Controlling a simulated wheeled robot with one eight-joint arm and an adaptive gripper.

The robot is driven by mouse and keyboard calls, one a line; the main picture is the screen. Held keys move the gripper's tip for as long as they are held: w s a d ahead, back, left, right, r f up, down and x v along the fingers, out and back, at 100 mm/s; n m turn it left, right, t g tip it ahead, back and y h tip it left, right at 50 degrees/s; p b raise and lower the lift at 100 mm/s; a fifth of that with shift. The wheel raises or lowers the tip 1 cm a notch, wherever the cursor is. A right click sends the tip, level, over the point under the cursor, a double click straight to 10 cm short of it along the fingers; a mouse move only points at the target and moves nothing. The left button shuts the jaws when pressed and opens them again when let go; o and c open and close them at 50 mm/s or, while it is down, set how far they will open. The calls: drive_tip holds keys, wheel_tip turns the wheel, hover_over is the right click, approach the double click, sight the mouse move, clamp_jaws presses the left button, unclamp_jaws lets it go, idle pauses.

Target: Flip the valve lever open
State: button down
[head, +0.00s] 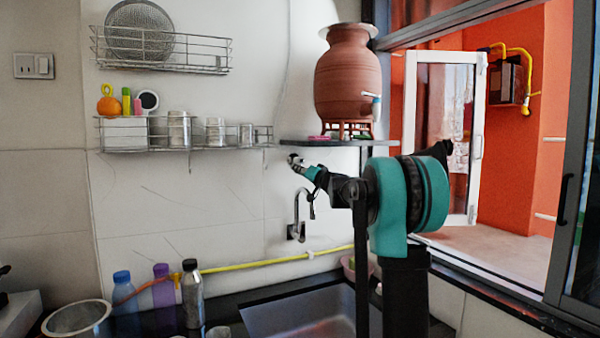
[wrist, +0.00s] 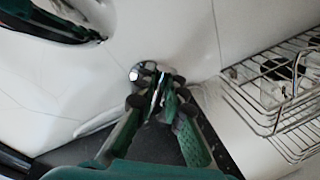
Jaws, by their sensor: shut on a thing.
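A chrome valve fitting (head: 294,159) is on the pale tiled wall, above a curved tap spout (head: 299,203). My gripper (head: 312,173) reaches it from the right, its fingertips at the fitting. In the wrist view the round fitting (wrist: 147,72) lies just beyond the fingertips. My gripper (wrist: 160,95) is shut there on a thin shiny piece, the valve lever (wrist: 159,88), between its two green and dark fingers. The fingers hide much of the lever, so its angle is hard to tell.
A clay waterpot (head: 347,78) stands on a dark shelf (head: 315,143) above my arm. Wire racks (head: 172,134) hang at left. A yellow hose (head: 250,263) runs along the wall, with bottles (head: 192,292) and a sink (head: 295,318) below. An open window is at right.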

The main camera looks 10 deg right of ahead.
drive_tip(key=m, duration=0.2)
drive_tip(key=r+m, duration=0.1)
drive_tip(key=m, duration=0.1)
drive_tip(key=a+m+t+h, duration=0.1)
drive_tip(key=m, duration=0.1)
drive_tip(key=shift+s+r, duration=0.15)
drive_tip(key=m, duration=0.2)
drive_tip(key=r+m, duration=0.1)
drive_tip(key=m, duration=0.1)
drive_tip(key=shift+a+t+h, duration=0.2)
drive_tip(key=shift+t+h, duration=0.2)
drive_tip(key=shift+r+m+h, duration=0.2)
drive_tip(key=shift+m, duration=0.55)
drive_tip(key=shift+r+m+h, duration=0.15)
drive_tip(key=shift+m+h, duration=0.05)
drive_tip(key=shift+m, duration=0.55)
drive_tip(key=c, duration=1.6)
unclamp_jaws()
drive_tip(key=shift+s, duration=0.15)
drive_tip(key=v, duration=1.2)
